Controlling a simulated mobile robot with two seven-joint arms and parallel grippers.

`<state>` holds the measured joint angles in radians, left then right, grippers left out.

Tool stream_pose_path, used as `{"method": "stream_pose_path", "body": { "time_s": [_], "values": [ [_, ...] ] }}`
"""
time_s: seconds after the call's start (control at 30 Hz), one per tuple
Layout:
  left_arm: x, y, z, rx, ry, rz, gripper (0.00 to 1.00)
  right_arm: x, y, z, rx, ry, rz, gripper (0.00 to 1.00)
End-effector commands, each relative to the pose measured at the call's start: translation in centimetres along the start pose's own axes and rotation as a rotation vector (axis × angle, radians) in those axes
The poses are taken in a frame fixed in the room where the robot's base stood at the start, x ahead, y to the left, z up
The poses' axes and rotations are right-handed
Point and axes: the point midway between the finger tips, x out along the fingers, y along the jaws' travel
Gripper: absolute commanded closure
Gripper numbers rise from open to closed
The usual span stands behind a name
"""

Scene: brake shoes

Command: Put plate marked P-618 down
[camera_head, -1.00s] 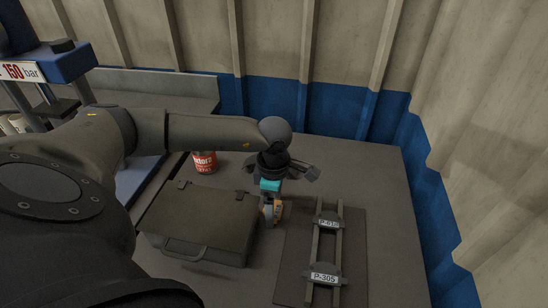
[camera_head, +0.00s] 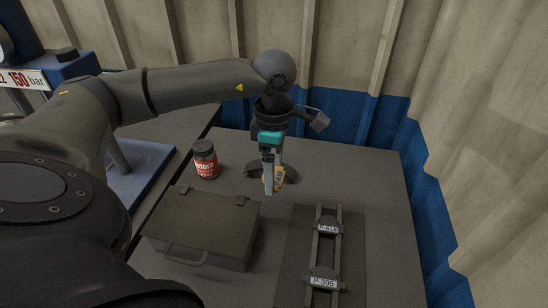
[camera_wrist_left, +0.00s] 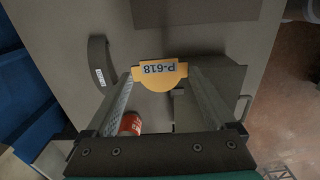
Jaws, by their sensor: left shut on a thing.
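My left gripper (camera_head: 274,188) is shut on the yellow plate marked P-618 (camera_head: 280,178) and holds it above the table, left of the rail rack. In the left wrist view the plate (camera_wrist_left: 160,75) sits between the two fingertips, its label readable and upside down. A dark curved brake shoe (camera_head: 257,174) stands on the table behind the gripper, partly hidden by it. It also shows in the left wrist view (camera_wrist_left: 98,58) with a small label. The rack (camera_head: 339,240) carries two dark shoes, one labelled P-305 (camera_head: 323,282); the farther label (camera_head: 328,228) appears to begin P-61. My right gripper is out of view.
A dark green toolbox (camera_head: 205,225) stands left of the gripper. A red-labelled can (camera_head: 206,160) stands behind it. The rack lies on a dark mat (camera_head: 292,250). The table (camera_head: 370,170) is clear at the back right; a corrugated wall bounds it.

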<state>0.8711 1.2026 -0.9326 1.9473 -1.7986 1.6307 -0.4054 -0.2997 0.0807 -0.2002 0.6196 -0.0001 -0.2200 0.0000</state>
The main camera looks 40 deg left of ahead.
Motion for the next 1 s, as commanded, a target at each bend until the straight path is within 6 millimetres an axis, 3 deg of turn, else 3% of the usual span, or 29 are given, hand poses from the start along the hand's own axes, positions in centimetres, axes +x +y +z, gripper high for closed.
{"method": "stream_pose_path", "body": {
  "time_s": [0.2, 0.4, 0.77, 1.0],
  "values": [
    [-4.2, 0.1, 0.1, 0.000, -0.002, 0.003, 0.79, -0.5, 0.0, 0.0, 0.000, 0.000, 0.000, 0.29],
    [-5.9, 0.0, 0.0, 0.001, 0.000, 0.000, 0.79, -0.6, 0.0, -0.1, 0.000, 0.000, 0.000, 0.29],
    [-6.0, -0.2, 0.5, 0.063, -0.002, -0.001, 0.79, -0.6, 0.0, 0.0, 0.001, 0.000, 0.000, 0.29],
    [-5.4, -1.7, 3.2, 0.435, -0.012, -0.005, 0.79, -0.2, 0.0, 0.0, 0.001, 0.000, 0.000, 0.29]
  ]
}}
